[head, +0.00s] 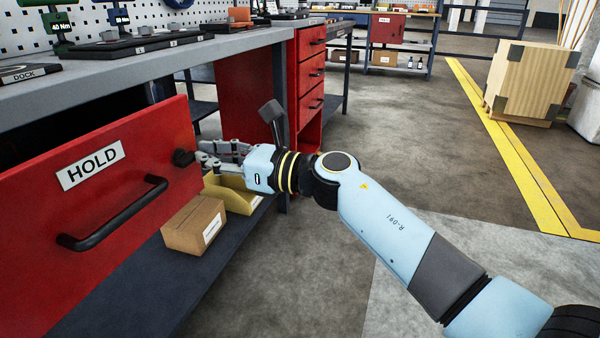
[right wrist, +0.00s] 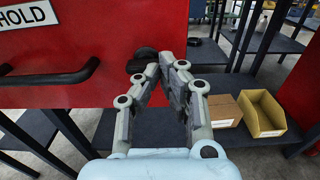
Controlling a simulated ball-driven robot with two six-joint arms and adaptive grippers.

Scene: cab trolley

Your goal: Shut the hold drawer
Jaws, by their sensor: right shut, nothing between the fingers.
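The hold drawer (head: 110,205) has a red front with a white HOLD label and a black bar handle (head: 112,215). Its front stands out from under the bench top, with a dark gap behind its top edge, so it looks open. A black round knob (head: 183,157) sits near its right edge. My right gripper (head: 203,158) is shut and empty, its fingertips close to this knob. In the right wrist view the fingertips (right wrist: 166,66) are in front of the red drawer front (right wrist: 95,45), beside the knob (right wrist: 143,56); contact is unclear. My left gripper is not in view.
A cardboard box (head: 195,225) and a yellow bin (head: 235,194) stand on the dark lower shelf (head: 150,275) below my right gripper. A red drawer cabinet (head: 310,75) stands further along the bench (head: 215,48). A wooden crate (head: 525,82) stands far right. The grey floor between is free.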

